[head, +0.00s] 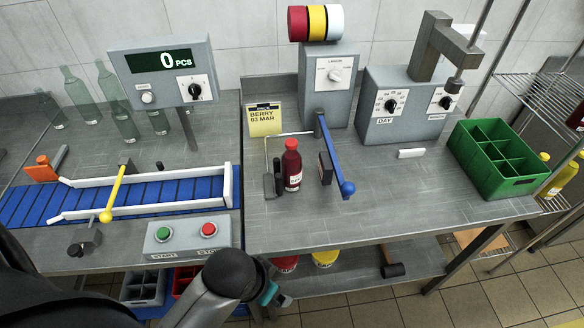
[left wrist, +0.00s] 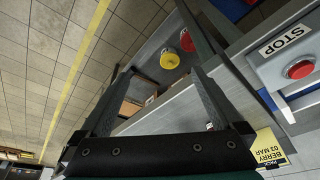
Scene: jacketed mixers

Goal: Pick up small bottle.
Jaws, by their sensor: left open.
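The small bottle cannot be made out clearly there. My right gripper is not in view.
The stop button box (head: 190,235) and blue conveyor (head: 145,195) are to the left. A green crate (head: 500,185) is at the right. A yellow BERRY sign (head: 265,119) stands behind the bottle. A lower shelf holds red (left wrist: 187,41) and yellow (left wrist: 170,60) items.

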